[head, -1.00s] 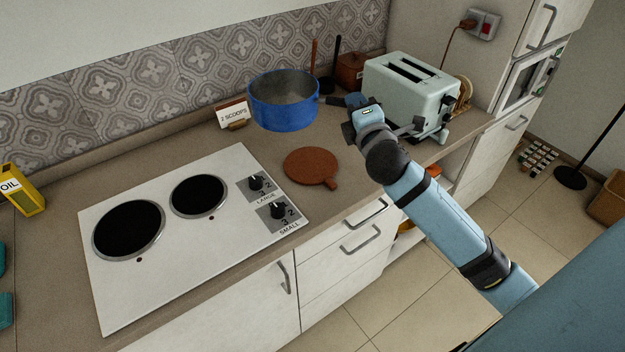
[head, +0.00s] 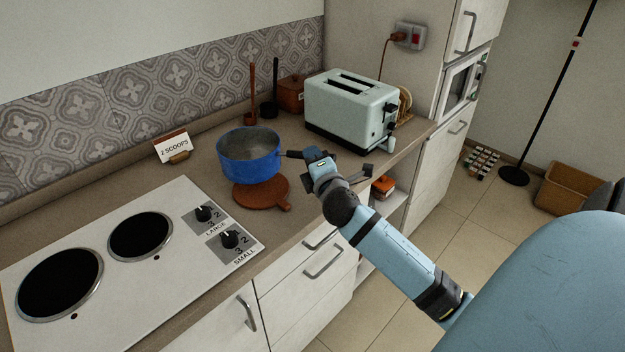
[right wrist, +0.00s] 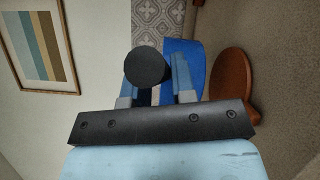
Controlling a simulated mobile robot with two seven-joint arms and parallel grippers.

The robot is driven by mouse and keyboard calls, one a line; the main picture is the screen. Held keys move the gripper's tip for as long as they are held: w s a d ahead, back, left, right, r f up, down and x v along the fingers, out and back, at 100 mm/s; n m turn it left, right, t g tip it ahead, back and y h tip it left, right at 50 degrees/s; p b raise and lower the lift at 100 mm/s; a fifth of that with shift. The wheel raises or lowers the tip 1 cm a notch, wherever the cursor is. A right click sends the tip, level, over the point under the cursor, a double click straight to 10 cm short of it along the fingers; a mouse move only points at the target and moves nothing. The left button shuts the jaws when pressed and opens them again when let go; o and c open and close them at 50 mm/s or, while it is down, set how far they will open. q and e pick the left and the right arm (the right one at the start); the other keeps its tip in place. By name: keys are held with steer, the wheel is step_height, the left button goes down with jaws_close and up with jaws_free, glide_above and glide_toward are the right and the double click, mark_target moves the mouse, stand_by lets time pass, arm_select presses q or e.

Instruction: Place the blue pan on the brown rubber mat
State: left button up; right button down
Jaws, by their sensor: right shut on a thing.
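The blue pan (head: 247,157) is upright, its dark handle pointing right. My right gripper (head: 306,156) is shut on that handle. The brown rubber mat (head: 264,194) is a round disc with a small tab, lying on the counter. In the head view the pan covers the mat's back part; I cannot tell whether they touch. In the right wrist view, part of the pan's blue side (right wrist: 187,62) shows beyond my fingers, and the mat (right wrist: 231,82) shows to its right. My left gripper is not in view.
A pale green toaster (head: 350,110) stands close behind and right of my right gripper. A "2 scoops" card (head: 171,146) stands left of the pan. The white cooktop (head: 175,270) lies to the left front. Utensils and a brown box (head: 291,94) stand at the back.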

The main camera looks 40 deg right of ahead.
steer(key=shift+f+b, duration=0.5)
steer(key=shift+f, duration=2.15)
steer(key=c, duration=1)
jaws_free()
steer(key=shift+f, duration=0.1)
steer(key=shift+o, duration=0.3)
steer(key=shift+r, duration=0.25)
steer(key=r+b+v, duration=0.1)
steer(key=v, duration=1)
steer(key=s+a+f+m+g+y, duration=0.3)
steer(key=s+a+f+m+y, duration=0.2)
steer(key=a+f, duration=0.6)
steer(key=s+a+f+m+g+y, duration=0.3)
steer(key=s+a+f+m+y, duration=0.2)
steer(key=s+a+f+m, duration=0.3)
step_height(320, 180, down, 6)
steer(key=a+m, duration=0.1)
steer(key=a, duration=0.2)
steer(key=shift+r+g, duration=0.2)
steer(key=shift+g, duration=0.2)
